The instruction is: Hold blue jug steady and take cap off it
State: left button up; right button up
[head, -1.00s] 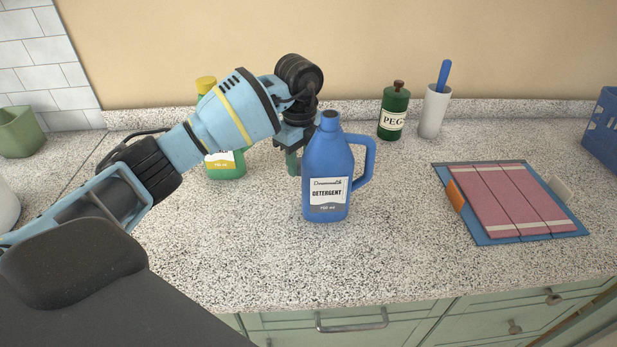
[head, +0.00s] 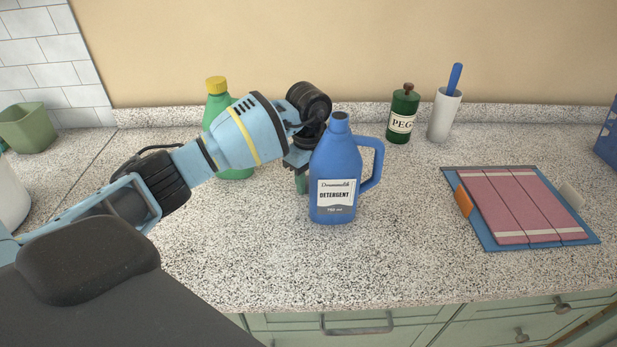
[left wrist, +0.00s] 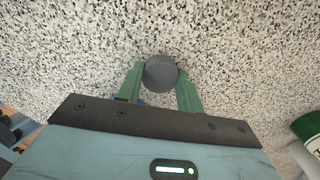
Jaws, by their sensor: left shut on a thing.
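The blue jug (head: 337,170) stands upright on the counter in the head view, its handle to the right and a white DETERGENT label in front. Its neck (head: 339,124) shows bare, with no grey cap on it. My left gripper (head: 301,184) is low, behind and to the left of the jug, partly hidden by it. In the left wrist view its green fingers (left wrist: 160,82) are shut on a round grey cap (left wrist: 160,72), with speckled counter beyond it. The cap is hidden in the head view. My right gripper is not in view.
A green bottle with a yellow cap (head: 216,108) stands behind my left arm. A blue board with pink strips (head: 520,205) lies right. The front counter (head: 270,255) is clear.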

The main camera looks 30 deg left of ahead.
pick_arm(q)
jog(key=o, duration=1.1)
jog(key=shift+f, duration=0.1)
notch_tip(320, 180, up, 12)
jog(key=shift+r, duration=0.15)
